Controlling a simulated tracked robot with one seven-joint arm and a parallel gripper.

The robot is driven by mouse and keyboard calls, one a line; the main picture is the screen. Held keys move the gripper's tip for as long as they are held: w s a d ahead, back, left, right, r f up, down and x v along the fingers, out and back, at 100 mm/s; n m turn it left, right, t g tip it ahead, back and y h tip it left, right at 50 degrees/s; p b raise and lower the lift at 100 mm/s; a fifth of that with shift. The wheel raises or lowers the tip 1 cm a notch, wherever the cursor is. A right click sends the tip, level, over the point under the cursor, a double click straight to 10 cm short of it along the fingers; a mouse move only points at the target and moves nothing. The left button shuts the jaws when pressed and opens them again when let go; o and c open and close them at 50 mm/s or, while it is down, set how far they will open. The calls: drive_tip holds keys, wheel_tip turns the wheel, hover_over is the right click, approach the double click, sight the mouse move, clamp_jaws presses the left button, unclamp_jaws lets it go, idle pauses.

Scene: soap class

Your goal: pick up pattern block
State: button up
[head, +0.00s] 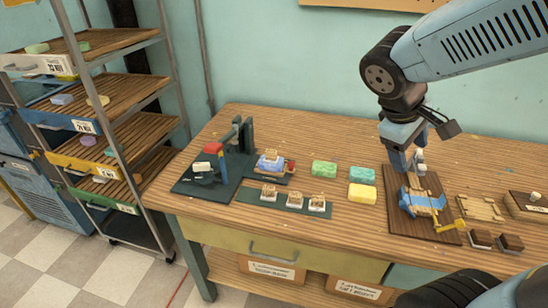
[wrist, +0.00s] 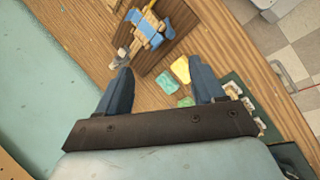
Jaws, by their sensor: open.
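My gripper (head: 408,162) points down at the back of a dark wooden board (head: 397,216) on the right half of the workbench. In the wrist view my gripper (wrist: 160,75) has its two fingers wide apart with nothing held between them. Several small tan, patterned-looking blocks stand on the left half: a row with a middle block (head: 294,197) on a green strip, and another block (head: 270,157) on a blue piece behind. Two dark brown blocks, one of them here (head: 481,238), lie at the right. I cannot tell which is the pattern block.
A blue and tan device (head: 422,202) with a yellow handle sits on the board. Green (head: 324,168), teal (head: 361,172) and yellow (head: 362,196) bars lie left of it. A dark stand (head: 213,173) is at the left end. A shelf rack (head: 105,120) stands beyond.

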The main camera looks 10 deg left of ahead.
drive_tip(key=w+a+f+n+t+h, duration=0.2)
drive_tip(key=w+a+f+n+h, duration=0.25)
drive_tip(key=n, duration=0.25)
drive_tip(key=n+t+y, duration=0.7)
drive_tip(key=n+t, duration=0.4)
drive_tip(key=n, duration=0.8)
approach(270, 153)
drive_tip(key=x, duration=0.3)
drive_tip(key=shift+w+d, duration=0.15)
drive_tip(key=shift+d, duration=0.25)
drive_tip(key=shift+a+x, duration=0.15)
drive_tip(key=shift+x, duration=1.15)
drive_tip(key=shift+a+x, duration=0.15)
drive_tip(key=shift+x, duration=1.15)
drive_tip(key=shift+c, duration=0.2)
drive_tip(key=c, duration=1.1)
